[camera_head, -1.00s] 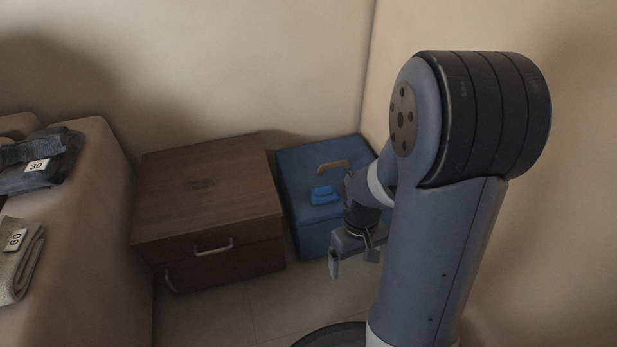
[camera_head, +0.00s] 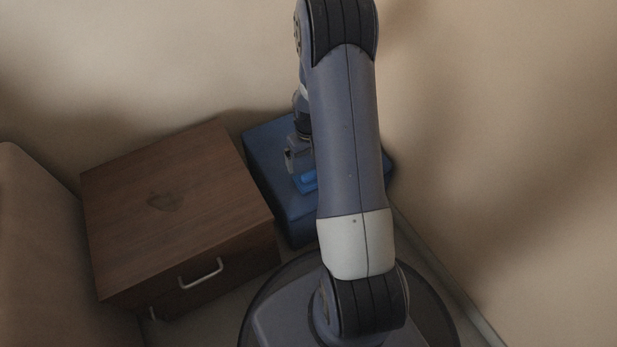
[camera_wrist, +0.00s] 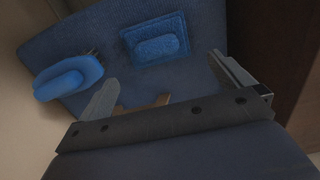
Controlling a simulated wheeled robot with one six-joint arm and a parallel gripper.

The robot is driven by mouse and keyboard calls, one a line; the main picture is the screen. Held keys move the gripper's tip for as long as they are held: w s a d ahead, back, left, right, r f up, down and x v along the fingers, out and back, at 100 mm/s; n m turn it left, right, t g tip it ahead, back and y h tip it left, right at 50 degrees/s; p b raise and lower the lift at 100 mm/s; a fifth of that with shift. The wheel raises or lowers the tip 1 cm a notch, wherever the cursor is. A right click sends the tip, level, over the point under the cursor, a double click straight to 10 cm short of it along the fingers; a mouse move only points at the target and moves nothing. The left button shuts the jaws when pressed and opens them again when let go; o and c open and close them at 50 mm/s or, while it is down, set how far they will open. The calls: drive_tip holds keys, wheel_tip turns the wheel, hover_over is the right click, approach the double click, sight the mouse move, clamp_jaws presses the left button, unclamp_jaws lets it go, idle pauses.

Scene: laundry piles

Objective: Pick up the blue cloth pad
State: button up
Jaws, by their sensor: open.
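The blue cloth pad (camera_wrist: 175,26) is a square with a lighter raised block on it. It lies flat on the dark blue box top (camera_wrist: 195,85), beyond my fingertips in the wrist view. A bright blue patch (camera_head: 307,182), likely the pad, shows partly covered by my arm in the head view. My gripper (camera_wrist: 163,69) is open and empty above the box. In the head view my gripper (camera_head: 295,158) hangs over the blue box (camera_head: 262,150), pointing down. I cannot tell its exact height above the pad.
A bright blue brush-like object (camera_wrist: 70,79) with bristles lies left of the pad in the wrist view. A brown piece (camera_wrist: 142,104) shows between my fingers, partly hidden. A brown wooden cabinet (camera_head: 165,205) stands left of the box. Walls close in behind and right.

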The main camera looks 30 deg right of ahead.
sight(310, 173)
wheel_tip(310, 173, down, 8)
drive_tip(key=b, duration=0.3)
drive_tip(key=shift+d+b, duration=0.15)
drive_tip(key=shift+b, duration=0.15)
drive_tip(key=shift+r, duration=0.15)
drive_tip(key=shift+c, duration=0.2)
drive_tip(key=c, duration=0.7)
